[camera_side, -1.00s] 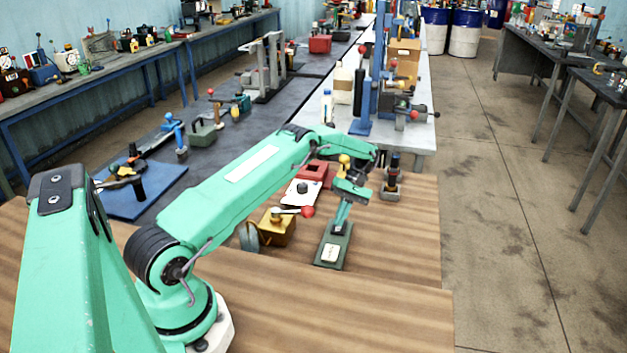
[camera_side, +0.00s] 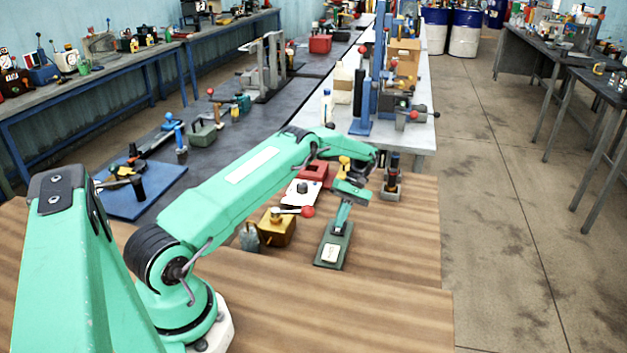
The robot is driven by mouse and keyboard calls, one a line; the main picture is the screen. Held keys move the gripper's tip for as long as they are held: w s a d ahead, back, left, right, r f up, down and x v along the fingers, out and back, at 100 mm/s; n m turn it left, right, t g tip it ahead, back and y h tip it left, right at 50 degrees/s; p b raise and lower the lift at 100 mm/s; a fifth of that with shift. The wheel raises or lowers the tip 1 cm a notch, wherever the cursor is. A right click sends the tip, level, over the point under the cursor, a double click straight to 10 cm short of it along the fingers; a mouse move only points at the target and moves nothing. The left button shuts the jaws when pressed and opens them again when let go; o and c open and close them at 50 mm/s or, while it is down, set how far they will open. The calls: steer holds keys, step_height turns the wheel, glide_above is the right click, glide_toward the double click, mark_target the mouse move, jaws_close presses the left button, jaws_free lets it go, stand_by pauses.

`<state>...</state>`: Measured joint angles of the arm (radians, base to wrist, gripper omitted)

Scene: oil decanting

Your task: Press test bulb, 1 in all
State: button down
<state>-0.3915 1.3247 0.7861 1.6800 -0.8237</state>
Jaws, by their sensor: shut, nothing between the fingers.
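A dark green rectangular block (camera_side: 334,246) with a pale label on its near end lies on the wooden bench top. My gripper (camera_side: 338,229) points down over the far half of this block. Its fingers are shut with nothing between them. The tips meet a small dark spot on the block; I cannot tell whether they touch it or hover just above. No test bulb can be made out clearly; the tips may hide it.
A yellow-brown block with a red-knobbed lever (camera_side: 277,228) stands left of the green block. A white plate (camera_side: 301,192) and a red box (camera_side: 314,172) lie behind it. A dark upright fitting (camera_side: 391,182) stands behind right. The front wood is clear.

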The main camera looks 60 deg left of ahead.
steer(key=shift+r, duration=0.8)
steer(key=shift+r, duration=0.15)
steer(key=shift+r, duration=2.35)
